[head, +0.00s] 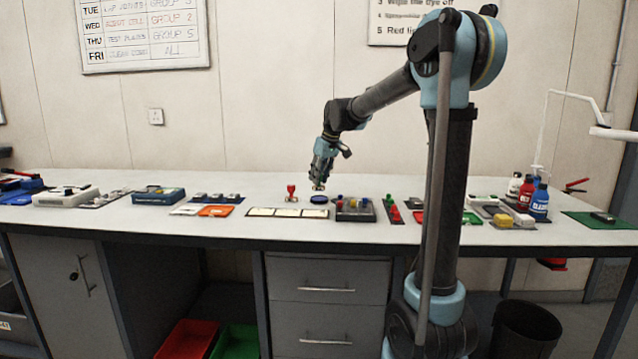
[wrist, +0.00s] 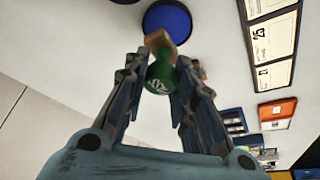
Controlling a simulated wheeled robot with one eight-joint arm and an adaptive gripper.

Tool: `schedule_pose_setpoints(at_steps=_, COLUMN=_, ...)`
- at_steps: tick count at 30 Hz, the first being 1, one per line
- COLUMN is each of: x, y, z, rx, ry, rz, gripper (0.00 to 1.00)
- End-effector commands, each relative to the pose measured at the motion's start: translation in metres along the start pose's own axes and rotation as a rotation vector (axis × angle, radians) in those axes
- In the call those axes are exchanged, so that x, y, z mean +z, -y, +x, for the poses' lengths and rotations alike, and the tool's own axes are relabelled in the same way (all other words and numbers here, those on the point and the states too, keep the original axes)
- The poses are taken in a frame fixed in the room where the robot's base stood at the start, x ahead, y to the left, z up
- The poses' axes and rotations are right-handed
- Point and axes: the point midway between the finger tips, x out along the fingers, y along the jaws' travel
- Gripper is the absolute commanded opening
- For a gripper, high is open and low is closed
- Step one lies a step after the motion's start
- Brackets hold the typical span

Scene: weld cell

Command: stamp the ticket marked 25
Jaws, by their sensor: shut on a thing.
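My gripper (head: 320,178) is shut on a green-handled stamp (wrist: 160,74) with a wooden-coloured base. In the wrist view the fingers (wrist: 161,62) close on both sides of its handle. The stamp's base shows near the edge of the round blue ink pad (wrist: 168,20); I cannot tell whether they touch. The ticket marked 25 (wrist: 273,38) is the middle card in a dark holder with other white tickets, at the right of the wrist view. In the head view the ticket holder (head: 288,217) lies left of the ink pad (head: 319,199).
A red stamp (head: 291,193) stands left of my gripper. An orange tray (head: 216,211) lies left of the tickets. A grey box with coloured knobs (head: 355,209) sits right of the ink pad. Bottles (head: 540,201) stand at the far right. The table behind the pad is clear.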

Motion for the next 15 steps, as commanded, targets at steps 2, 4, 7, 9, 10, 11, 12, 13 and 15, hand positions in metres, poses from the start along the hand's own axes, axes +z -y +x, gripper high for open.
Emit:
schedule_pose_setpoints(at_steps=2, x=-0.002, y=0.0, z=-0.005, rx=0.0, ry=0.0, rz=0.0, gripper=0.09)
schedule_pose_setpoints(at_steps=4, x=-0.004, y=0.0, z=-0.009, rx=0.0, ry=0.0, rz=0.0, gripper=0.09)
schedule_pose_setpoints(at_steps=7, x=-0.006, y=0.0, z=-0.015, rx=0.0, ry=0.0, rz=0.0, gripper=0.09)
schedule_pose_setpoints(at_steps=9, x=-0.008, y=0.0, z=-0.019, rx=0.0, ry=0.0, rz=0.0, gripper=0.09)
schedule_pose_setpoints(at_steps=10, x=-0.009, y=0.0, z=-0.021, rx=0.0, ry=0.0, rz=0.0, gripper=0.09)
schedule_pose_setpoints(at_steps=11, x=-0.009, y=0.0, z=-0.023, rx=0.0, ry=0.0, rz=0.0, gripper=0.09)
schedule_pose_setpoints(at_steps=12, x=-0.01, y=0.0, z=-0.025, rx=0.0, ry=0.0, rz=0.0, gripper=0.09)
schedule_pose_setpoints(at_steps=13, x=-0.011, y=0.0, z=-0.027, rx=0.0, ry=0.0, rz=0.0, gripper=0.09)
schedule_pose_setpoints(at_steps=15, x=-0.013, y=0.0, z=-0.03, rx=0.0, ry=0.0, rz=0.0, gripper=0.09)
